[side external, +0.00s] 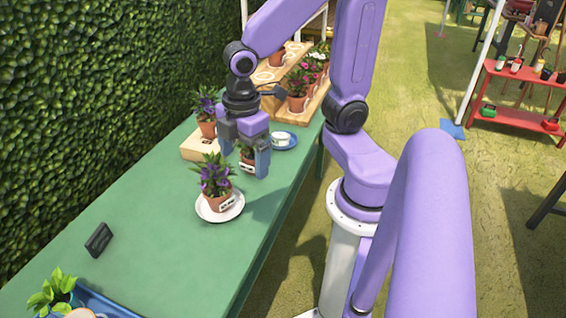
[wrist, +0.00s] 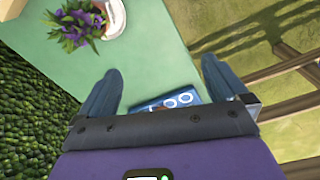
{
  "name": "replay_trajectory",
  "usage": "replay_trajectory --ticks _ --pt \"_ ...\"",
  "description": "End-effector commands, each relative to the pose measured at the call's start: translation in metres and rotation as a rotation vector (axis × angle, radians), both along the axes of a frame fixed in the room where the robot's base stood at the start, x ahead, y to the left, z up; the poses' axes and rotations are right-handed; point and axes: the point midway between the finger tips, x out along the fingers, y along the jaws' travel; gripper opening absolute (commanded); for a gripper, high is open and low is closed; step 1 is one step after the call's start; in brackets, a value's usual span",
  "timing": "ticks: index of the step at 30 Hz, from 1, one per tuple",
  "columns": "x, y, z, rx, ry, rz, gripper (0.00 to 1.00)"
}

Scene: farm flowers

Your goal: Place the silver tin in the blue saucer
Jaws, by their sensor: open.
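The blue saucer (side external: 291,145) lies on the far part of the green table in the side external view. A small pale object (side external: 281,138) sits in it; I cannot tell whether it is the silver tin. No other thing shows clearly as a silver tin. My gripper (side external: 245,160) is open, fingers downward, above the table and left of the saucer. A potted plant (side external: 247,167) shows partly hidden behind the fingers. In the wrist view my open fingers (wrist: 160,85) stand wide apart. A blue thing with white rings (wrist: 182,99) shows partly between them; I cannot tell what it is.
A purple-flowered pot (side external: 216,190) stands on a white saucer (side external: 228,214) nearer the camera. A wooden box (side external: 198,148) is at the hedge side. A small dark block (side external: 98,240) and a blue tray (side external: 100,304) are at the near end. The table (side external: 160,245) between is clear.

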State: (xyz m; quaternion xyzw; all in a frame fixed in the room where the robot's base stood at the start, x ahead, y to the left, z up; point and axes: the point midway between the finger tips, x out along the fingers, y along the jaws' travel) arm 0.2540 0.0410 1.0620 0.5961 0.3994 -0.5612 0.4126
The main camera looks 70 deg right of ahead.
Motion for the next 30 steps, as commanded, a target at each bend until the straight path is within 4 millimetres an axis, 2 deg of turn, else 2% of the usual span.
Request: replay_trajectory --ticks 1,6,11,25,30 --pt "-0.019 0.006 0.003 0.008 0.004 -0.009 1.00" --pt "-0.065 0.013 0.008 0.018 0.026 -0.075 1.00" --pt "-0.086 0.012 0.010 0.019 0.038 -0.113 1.00" --pt "-0.090 0.012 0.010 0.019 0.041 -0.128 1.00" --pt "-0.075 0.013 0.014 0.019 0.042 -0.213 1.00"
